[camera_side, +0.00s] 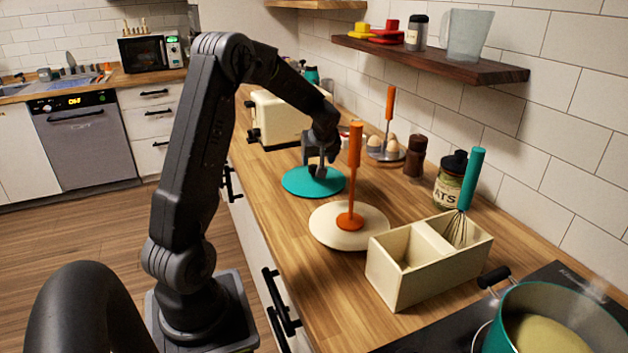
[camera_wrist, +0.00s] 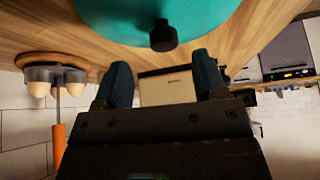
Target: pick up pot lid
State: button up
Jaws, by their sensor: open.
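The pot lid is a flat teal disc (camera_side: 298,184) with a black knob, lying on the wooden counter in front of the toaster. In the wrist view the lid (camera_wrist: 130,12) fills the top edge, and its black knob (camera_wrist: 163,36) shows just beyond the fingertips, roughly centred between them. My gripper (camera_side: 318,165) hangs over the lid, close to it, and partly hides it in the side view. In the wrist view my gripper (camera_wrist: 164,72) has its two fingers apart with nothing between them. Contact with the knob cannot be told from the side view.
A cream disc with an orange upright handle (camera_side: 354,175) stands nearer the camera. An egg holder (camera_side: 386,150), pepper mill (camera_side: 415,157) and jar (camera_side: 450,183) line the wall. A toaster (camera_side: 280,118) stands behind; a divided cream box (camera_side: 400,280) and teal pot (camera_side: 500,325) are in front.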

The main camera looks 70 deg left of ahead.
aim_at(314, 166)
jog(key=x, duration=0.5)
jog(key=shift+s+a+f, duration=0.15)
jog(key=shift+a+f, duration=0.05)
jog(key=shift+a, duration=0.15)
jog(key=c, duration=1.1)
jog(key=shift+r, duration=0.15)
